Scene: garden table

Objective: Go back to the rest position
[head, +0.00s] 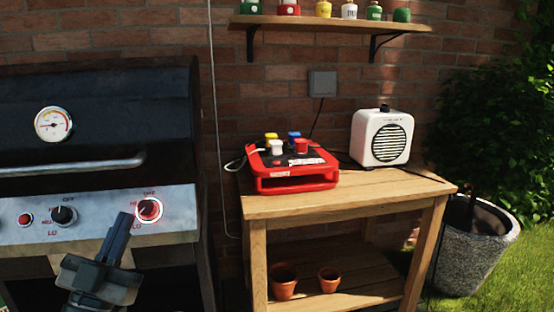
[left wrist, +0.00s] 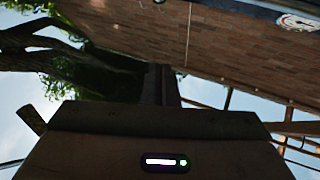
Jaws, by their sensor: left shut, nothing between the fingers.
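My left gripper (head: 120,226) is in the lower left of the head view, in front of the grill's control panel. Its fingers are shut together with nothing between them and point up, near the red-ringed knob (head: 149,209) at the panel's right end. In the picture the fingertips lie just left of that knob; I cannot tell if they touch it. In the left wrist view the dark fingers (left wrist: 161,85) show closed against brick wall and foliage. My right gripper is not in view.
The black grill (head: 100,105) fills the left. A wooden table (head: 375,194) at centre holds a red device (head: 292,180) with coloured tops and a white speaker (head: 383,138). A shelf (head: 330,25) carries small bottles. A stone planter (head: 470,250) stands right.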

